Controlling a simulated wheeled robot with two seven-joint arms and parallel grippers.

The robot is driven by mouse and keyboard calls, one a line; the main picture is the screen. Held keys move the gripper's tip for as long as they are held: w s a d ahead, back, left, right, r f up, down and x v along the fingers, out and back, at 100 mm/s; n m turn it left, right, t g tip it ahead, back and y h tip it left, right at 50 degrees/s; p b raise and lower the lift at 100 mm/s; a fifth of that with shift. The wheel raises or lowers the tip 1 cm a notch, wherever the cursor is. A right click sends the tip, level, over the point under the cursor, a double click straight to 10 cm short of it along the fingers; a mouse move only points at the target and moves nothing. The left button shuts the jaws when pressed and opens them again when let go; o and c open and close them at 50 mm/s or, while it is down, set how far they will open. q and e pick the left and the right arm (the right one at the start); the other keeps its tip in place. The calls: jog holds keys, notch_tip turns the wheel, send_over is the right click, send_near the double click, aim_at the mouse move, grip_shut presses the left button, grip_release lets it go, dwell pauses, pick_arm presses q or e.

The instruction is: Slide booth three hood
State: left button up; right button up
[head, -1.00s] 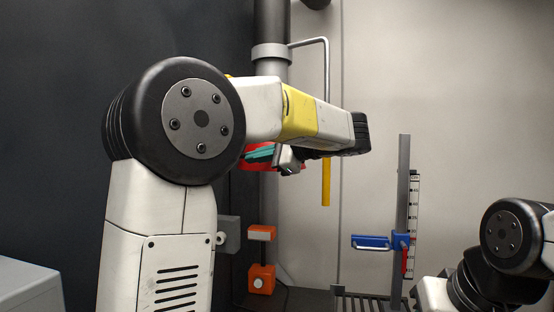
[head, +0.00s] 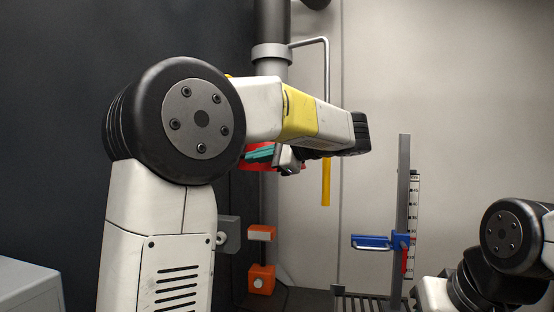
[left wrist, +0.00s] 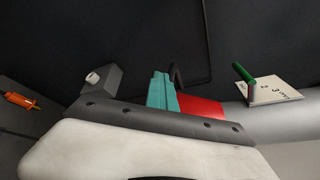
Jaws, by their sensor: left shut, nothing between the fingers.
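My left gripper (head: 260,152) has teal fingers, shut together with nothing between them. The fingers also stand up in the middle of the left wrist view (left wrist: 161,90). A red part (left wrist: 200,107) lies just behind and to the right of them; I cannot tell whether they touch it. A dark upright piece (left wrist: 177,74) stands close behind the fingers. Which part is the booth three hood is not clear. A white plate (left wrist: 272,91) with numbers, a 3 among them, and a green peg is at the right. My left forearm hides much of the red part in the head view.
A grey post (head: 403,200) carries a blue handle (head: 371,242) and a scale. A yellow rod (head: 326,182) hangs from a bent pipe near the duct (head: 271,70). Orange boxes (head: 261,279) are low on the dark wall. My right arm is at lower right.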

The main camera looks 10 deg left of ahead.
pick_arm(q)
jog(key=o, duration=0.3)
jog(key=shift+w+d, duration=0.3)
jog(key=shift+d, duration=0.1)
jog(key=shift+o, duration=0.4)
jog(key=v, duration=0.7)
jog(key=shift+s, duration=0.35)
jog(key=shift+s+d, duration=0.4)
jog(key=shift+d, duration=0.05)
jog(key=shift+r, duration=0.1)
jog(key=v, duration=0.7)
jog(key=shift+s+d, duration=0.2)
jog(key=shift+d, duration=0.05)
